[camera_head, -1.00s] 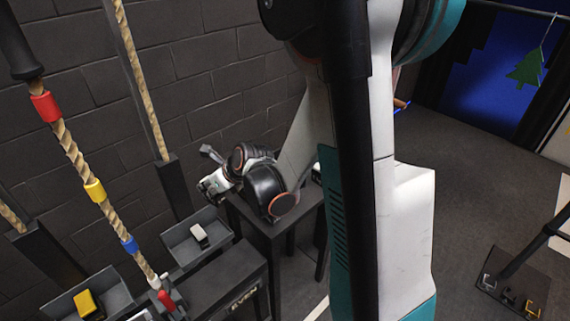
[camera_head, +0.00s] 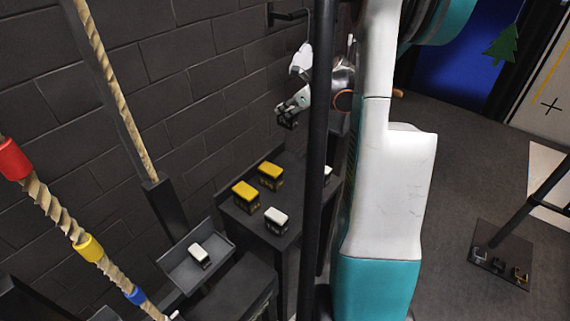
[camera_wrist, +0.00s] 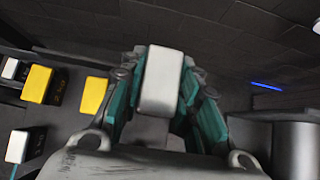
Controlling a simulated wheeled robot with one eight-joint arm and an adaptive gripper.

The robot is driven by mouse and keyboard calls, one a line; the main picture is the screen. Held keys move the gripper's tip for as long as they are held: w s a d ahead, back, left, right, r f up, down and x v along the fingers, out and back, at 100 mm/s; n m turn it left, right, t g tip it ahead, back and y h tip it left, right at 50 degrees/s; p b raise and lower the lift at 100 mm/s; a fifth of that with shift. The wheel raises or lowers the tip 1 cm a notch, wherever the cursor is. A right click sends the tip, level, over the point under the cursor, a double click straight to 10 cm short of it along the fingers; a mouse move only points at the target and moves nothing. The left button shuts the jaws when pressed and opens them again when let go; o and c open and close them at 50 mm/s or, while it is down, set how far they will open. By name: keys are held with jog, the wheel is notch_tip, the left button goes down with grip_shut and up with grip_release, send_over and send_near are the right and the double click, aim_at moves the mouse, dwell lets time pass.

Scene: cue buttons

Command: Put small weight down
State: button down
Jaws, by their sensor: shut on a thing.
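My gripper (camera_head: 289,110) is raised in front of the brick wall, above the small dark table (camera_head: 248,221). In the wrist view its fingers (camera_wrist: 160,103) are shut on a white-topped weight (camera_wrist: 159,76). The held weight is hard to make out in the head view. On the table are two yellow weights (camera_head: 245,193) (camera_head: 270,173) and a white one (camera_head: 276,217); part of another white one (camera_head: 328,171) shows behind the black post. The wrist view shows weights at its left, yellow (camera_wrist: 37,84) and white (camera_wrist: 17,146).
A grey tray (camera_head: 176,269) holding a white-topped weight (camera_head: 200,253) stands left of the table. A black post (camera_head: 318,150) and my arm hide the table's right part. A rope with coloured bands (camera_head: 60,215) hangs at left. A white shape (camera_head: 301,60) hangs above my gripper.

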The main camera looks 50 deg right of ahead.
jog(key=shift+s+d+r, duration=0.15)
jog(key=shift+s+d, duration=0.05)
jog(key=shift+d, duration=0.4)
jog(key=shift+d+f, duration=0.15)
jog(key=shift+f, duration=0.05)
notch_tip(320, 180, down, 19)
jog(key=b, duration=0.6)
jog(key=shift+f, duration=0.15)
jog(key=shift+f+b, duration=0.15)
jog(key=shift+b, duration=0.15)
jog(key=c, duration=1.2)
grip_release()
jog(key=shift+s+r, duration=0.15)
jog(key=shift+r, duration=0.1)
jog(key=p+v, duration=0.3)
jog(key=v, duration=0.8)
jog(key=shift+s+r+p, duration=0.25)
jog(key=shift+p, duration=0.05)
